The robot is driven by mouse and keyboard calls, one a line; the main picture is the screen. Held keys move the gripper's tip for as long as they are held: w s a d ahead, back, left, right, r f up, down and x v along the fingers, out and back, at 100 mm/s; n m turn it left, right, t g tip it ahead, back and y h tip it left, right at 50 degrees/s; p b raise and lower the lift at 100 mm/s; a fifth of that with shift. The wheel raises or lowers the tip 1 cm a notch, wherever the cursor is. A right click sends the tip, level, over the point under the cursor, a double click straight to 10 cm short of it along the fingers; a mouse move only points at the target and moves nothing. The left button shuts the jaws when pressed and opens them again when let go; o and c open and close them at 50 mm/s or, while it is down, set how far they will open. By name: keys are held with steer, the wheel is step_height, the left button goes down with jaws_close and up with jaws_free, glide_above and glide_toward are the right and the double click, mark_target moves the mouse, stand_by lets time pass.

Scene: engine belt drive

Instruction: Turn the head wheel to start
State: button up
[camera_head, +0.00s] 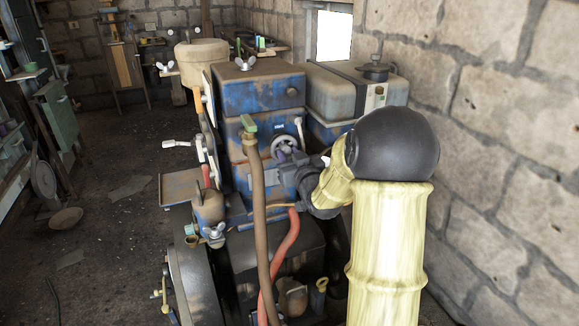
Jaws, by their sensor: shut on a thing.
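The blue, rust-stained engine (262,92) stands in the middle of the view. A small pale round wheel (283,142), which I take for the head wheel, sits on its front face below the top block. My gripper (287,153) reaches in from the right and is shut at the lower part of this wheel. The fingers are small in the picture and partly hidden by the wrist, so the exact grip is hard to see. My yellow and black arm covers the engine's lower right side.
A brown hose (260,215) rises in front of the engine, left of my gripper, and a red hose (286,255) curves below. A grey tank (345,97) stands behind right. A stone wall (505,130) closes the right side. Dark floor (115,240) is mostly free at left.

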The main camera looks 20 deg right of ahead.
steer(key=n+b, duration=0.2)
steer(key=b, duration=0.1)
steer(key=n+b, duration=0.5)
steer(key=b, duration=0.1)
steer(key=shift+f, duration=0.3)
steer(key=n+b, duration=0.6)
steer(key=b, duration=0.1)
steer(key=shift+n, duration=0.4)
steer(key=n+b, duration=0.6)
steer(key=shift+r, duration=0.1)
steer(key=n+b, duration=0.3)
steer(key=n, duration=0.3)
steer(key=shift+r+n+b, duration=0.15)
steer(key=shift+n+b, duration=0.15)
steer(key=shift+b, duration=0.1)
steer(key=o, duration=1)
steer(key=shift+s, duration=0.15)
